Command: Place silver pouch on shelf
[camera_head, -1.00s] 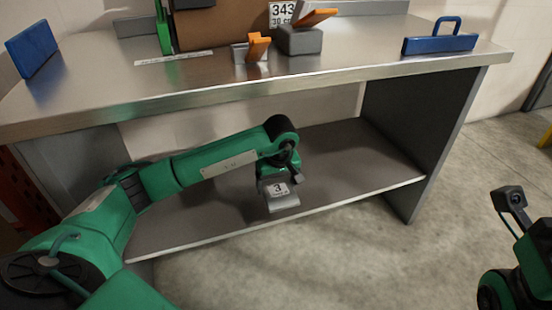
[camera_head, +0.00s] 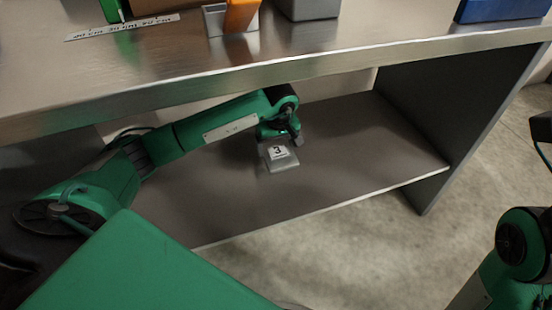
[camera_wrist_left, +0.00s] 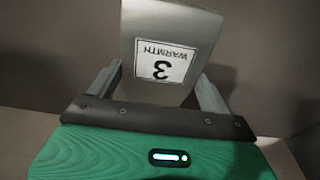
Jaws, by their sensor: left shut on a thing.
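The silver pouch (camera_head: 281,160) has a white label with a "3" and shows low over the lower shelf (camera_head: 345,165), under the tabletop. My left gripper (camera_head: 277,146) is shut on the pouch. In the left wrist view the pouch (camera_wrist_left: 168,40) sits between the two fingers of the gripper (camera_wrist_left: 160,92), its label reading "3 WARMTH" upside down. I cannot tell whether the pouch's lower edge touches the shelf. My right arm shows at the right edge of the head view, but its gripper is out of frame.
The steel tabletop (camera_head: 300,58) overhangs the shelf close above my left arm. A dark side panel (camera_head: 455,110) closes the shelf's right end. An orange-and-grey dispenser (camera_head: 232,18), a grey block (camera_head: 308,8) and a blue object (camera_head: 500,10) stand on top. The shelf right of the pouch is clear.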

